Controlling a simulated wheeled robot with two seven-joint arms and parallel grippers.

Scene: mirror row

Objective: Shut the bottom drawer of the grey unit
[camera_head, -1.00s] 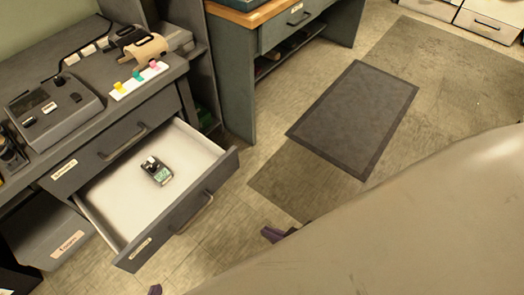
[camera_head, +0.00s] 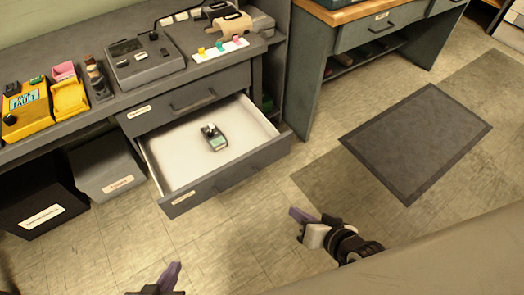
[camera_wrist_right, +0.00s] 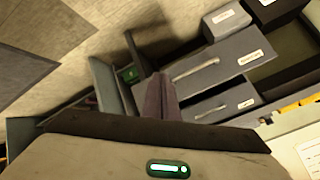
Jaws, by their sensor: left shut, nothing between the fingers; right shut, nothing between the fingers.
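The bottom drawer (camera_head: 230,178) of the grey unit is pulled well out in the head view. A small dark handheld device (camera_head: 214,138) lies on its white floor. The drawer above (camera_head: 190,103) is closed. My left gripper (camera_head: 172,275) is shut and empty at the bottom edge, in front of the unit and apart from it. My right gripper (camera_head: 301,216) is shut and empty over the floor, right of and nearer than the drawer front, apart from it. In the right wrist view its purple fingers (camera_wrist_right: 160,100) show before the drawer front (camera_wrist_right: 215,66), partly covering the unit.
Grey and black bins (camera_head: 108,168) stand under the counter at left. A charger-like device (camera_head: 146,62) and yellow tools (camera_head: 27,112) sit on top. A second desk (camera_head: 375,28) stands at right. A dark mat (camera_head: 418,140) lies on the floor. Floor before the drawer is clear.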

